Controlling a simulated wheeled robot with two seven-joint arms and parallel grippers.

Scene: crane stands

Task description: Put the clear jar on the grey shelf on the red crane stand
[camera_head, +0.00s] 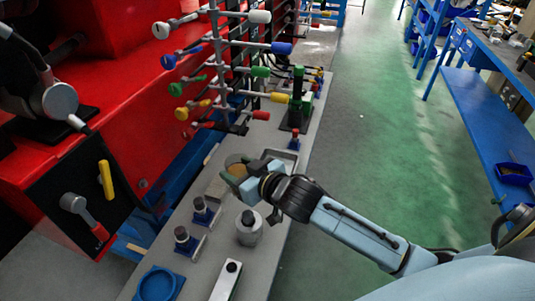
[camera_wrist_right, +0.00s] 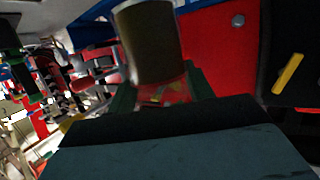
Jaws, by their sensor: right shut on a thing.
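My right gripper (camera_head: 238,176) is over the grey shelf (camera_head: 190,262), beside the large red stand (camera_head: 85,55). It is shut on the clear jar (camera_head: 236,161), whose brownish top or contents show between the fingers. In the right wrist view the jar (camera_wrist_right: 150,45) rises above the fingers, dark olive-brown in its upper part. Red shows through its clear lower part between the green fingers. The gripper hides part of the jar in the head view, and I cannot tell whether its base touches anything. My left gripper is not in view.
A grey jar-like piece (camera_head: 249,228), two dark-topped blue pieces (camera_head: 187,240) and a blue round dish (camera_head: 157,285) are on the near shelf. A rack with coloured knobs (camera_head: 217,75) and a green post (camera_head: 297,100) stand beyond. Green floor lies right.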

